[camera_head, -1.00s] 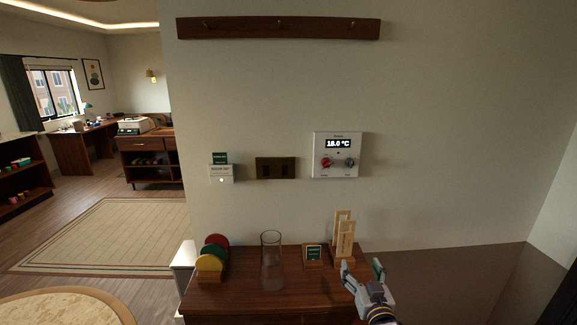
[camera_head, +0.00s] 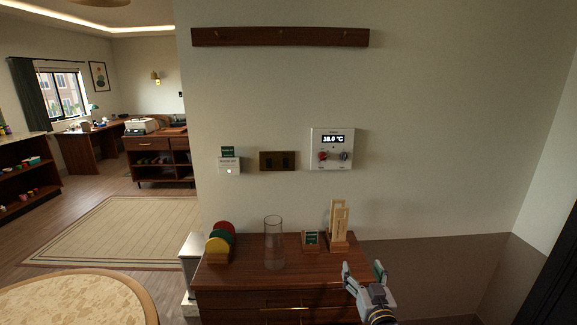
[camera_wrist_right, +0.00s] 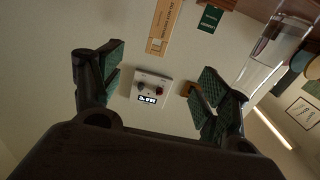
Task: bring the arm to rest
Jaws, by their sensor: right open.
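My right gripper (camera_head: 363,275) is at the lower right in the head view, just in front of the right end of the dark wooden cabinet (camera_head: 265,299). Its two fingers are spread with nothing between them. In the right wrist view the open fingers (camera_wrist_right: 155,88) stand wide apart, with the wall thermostat (camera_wrist_right: 152,88) seen far off between them. The same white thermostat (camera_head: 331,149) hangs on the wall in the head view and reads about 18.0 °C. My left gripper is not in view.
On the cabinet stand coloured discs in a holder (camera_head: 219,244), a clear glass vase (camera_head: 274,243), a small green card on a stand (camera_head: 311,241) and a wooden stand (camera_head: 338,226). A round table (camera_head: 75,297) is at the lower left. Open floor with a rug (camera_head: 115,232) lies beyond.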

